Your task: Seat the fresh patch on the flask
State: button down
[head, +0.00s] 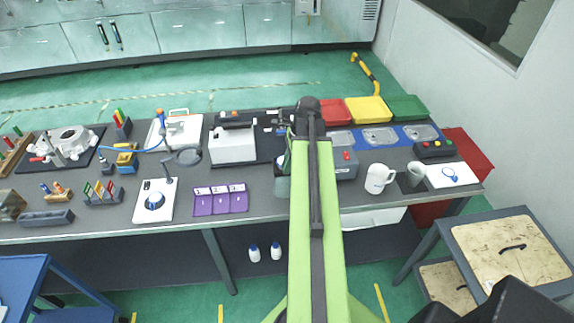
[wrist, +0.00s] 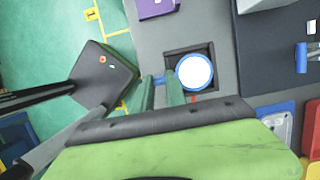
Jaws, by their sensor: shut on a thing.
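My gripper (wrist: 162,92) is shut on the short blue tab of a round white patch with a blue rim (wrist: 194,72), in the wrist view. The patch shows face on, just past the fingertips. It lies over a dark square open-topped holder (wrist: 172,57), which I take to be the flask's place; the patch hides most of its inside. I cannot tell whether the patch touches anything below.
A purple tray (head: 219,212) lies left of the holder, and a grey-white machine (head: 232,146) stands behind. A grey box (head: 346,166) and a white mug (head: 378,179) are to the right.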

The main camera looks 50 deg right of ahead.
jog(key=shift+f, duration=0.15)
jog(key=shift+f+b, duration=0.3)
jog(key=shift+b, duration=0.2)
jog(key=shift+f+b, duration=0.75)
jog(key=c, duration=1.3)
grip_release()
jog(key=shift+r, duration=0.15)
jog(key=p+v, duration=1.7)
jog(key=shift+s+r, duration=0.1)
